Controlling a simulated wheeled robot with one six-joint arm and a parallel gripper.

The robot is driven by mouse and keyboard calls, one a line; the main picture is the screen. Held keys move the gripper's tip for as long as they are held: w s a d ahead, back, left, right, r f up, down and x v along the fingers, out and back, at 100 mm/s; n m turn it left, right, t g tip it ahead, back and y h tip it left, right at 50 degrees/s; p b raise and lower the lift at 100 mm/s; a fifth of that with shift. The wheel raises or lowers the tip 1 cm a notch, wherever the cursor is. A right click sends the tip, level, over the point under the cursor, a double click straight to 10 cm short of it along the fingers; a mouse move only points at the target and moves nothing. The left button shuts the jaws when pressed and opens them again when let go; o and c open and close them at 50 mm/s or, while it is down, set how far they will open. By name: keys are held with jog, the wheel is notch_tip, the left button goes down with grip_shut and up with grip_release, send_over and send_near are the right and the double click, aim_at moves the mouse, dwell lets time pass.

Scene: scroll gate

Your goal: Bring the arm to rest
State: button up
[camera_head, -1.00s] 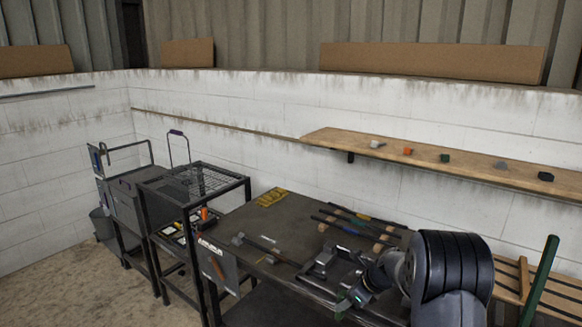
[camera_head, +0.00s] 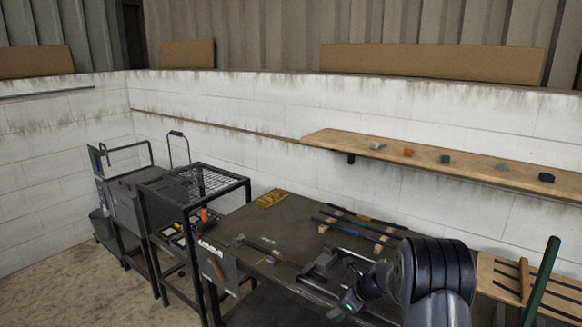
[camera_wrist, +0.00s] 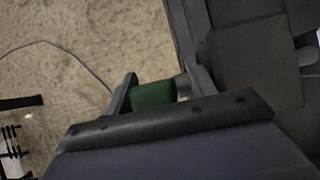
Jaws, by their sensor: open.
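My arm comes in at the lower right of the head view, over the front right of the dark workbench (camera_head: 250,225). My gripper (camera_wrist: 158,84) shows in the wrist view with its two fingers apart. A green surface shows in the gap between them; I cannot tell whether it belongs to the gripper or lies beyond it. In the head view the gripper end (camera_head: 347,302) is small and partly lost against the bench's front edge. The wrist view looks down past the fingers at the sandy floor (camera_wrist: 90,40).
Several rods lie on wooden blocks (camera_head: 380,240) on the bench, with a grey fixture (camera_head: 325,262) near my arm. A wooden shelf (camera_head: 430,158) with small parts is on the wall. A slatted bench (camera_head: 505,275) and green post (camera_head: 541,280) stand right of my arm.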

jog(key=shift+s+f+b, duration=0.15)
jog(key=shift+f+b, duration=0.15)
jog(key=shift+b, duration=0.1)
jog(key=shift+t+y+b, duration=0.3)
jog(key=shift+y+b, duration=0.1)
jog(key=shift+b, duration=0.5)
jog(key=t+y+b, duration=0.2)
jog(key=y+b, duration=0.1)
jog(key=b, duration=0.8)
jog(key=shift+d+r, duration=0.1)
jog(key=t+y+b, duration=0.3)
jog(key=y+b, duration=0.1)
jog(key=b, duration=0.9)
jog(key=shift+s+d+t+y+b, duration=0.1)
jog(key=shift+t+y+b, duration=0.2)
jog(key=shift+b, duration=0.05)
jog(key=shift+r+y+b, duration=0.15)
jog(key=shift+y+b, duration=0.15)
jog(key=shift+b, duration=0.65)
jog(key=shift+s+d+r, duration=0.15)
jog(key=shift+d+r, duration=0.05)
jog(key=shift+d, duration=0.05)
jog(key=shift+s+d, duration=0.25)
jog(key=shift+d, duration=0.1)
